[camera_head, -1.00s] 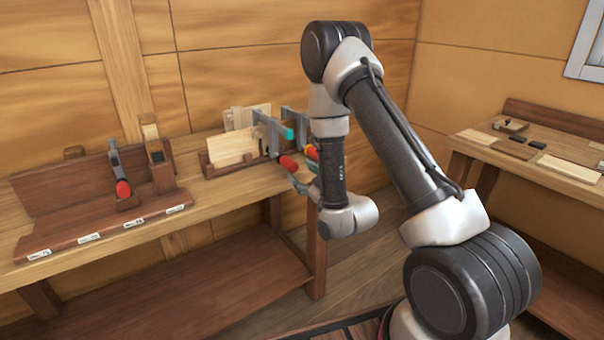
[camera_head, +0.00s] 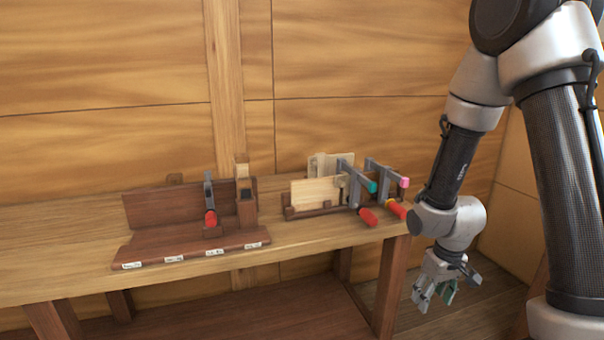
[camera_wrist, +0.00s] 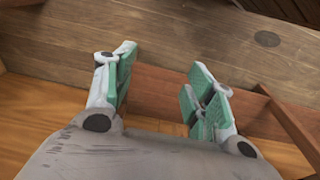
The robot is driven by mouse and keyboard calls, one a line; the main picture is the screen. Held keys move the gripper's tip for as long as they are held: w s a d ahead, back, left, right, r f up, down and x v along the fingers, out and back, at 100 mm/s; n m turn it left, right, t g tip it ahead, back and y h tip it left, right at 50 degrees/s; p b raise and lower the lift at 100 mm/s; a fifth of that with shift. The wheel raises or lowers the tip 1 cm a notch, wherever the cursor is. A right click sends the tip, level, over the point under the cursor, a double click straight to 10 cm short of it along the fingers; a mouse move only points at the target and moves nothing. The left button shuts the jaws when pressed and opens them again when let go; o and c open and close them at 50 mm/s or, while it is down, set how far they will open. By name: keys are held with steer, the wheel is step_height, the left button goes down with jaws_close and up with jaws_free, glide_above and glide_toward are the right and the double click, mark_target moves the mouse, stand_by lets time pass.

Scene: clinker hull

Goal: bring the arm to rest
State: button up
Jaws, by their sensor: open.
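My gripper (camera_head: 436,292) hangs at the end of my arm, to the right of the wooden bench's (camera_head: 60,240) right end and lower than its top. The arm comes down from the upper right of the head view, bent at the elbow. In the wrist view my gripper (camera_wrist: 160,85) shows its two green-padded fingers wide apart with nothing between them. Beyond the fingers I see wood planks and a reddish-brown beam.
On the bench stand a dark rack (camera_head: 150,240) with labelled slots and tools, and a holder (camera_head: 320,211) with pale boards. A wooden wall rises behind.

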steer(key=s+d+r+m+t, duration=0.1)
steer(key=s+r, duration=0.4)
steer(key=r, duration=0.4)
steer(key=s+d+r+m+t, duration=0.1)
steer(key=s+r, duration=0.4)
steer(key=r, duration=0.4)
steer(key=s+d+r+m+t, duration=0.1)
steer(key=s+d+r, duration=0.1)
steer(key=s+r, duration=0.4)
step_height(320, 180, up, 4)
steer(key=shift+r, duration=0.1)
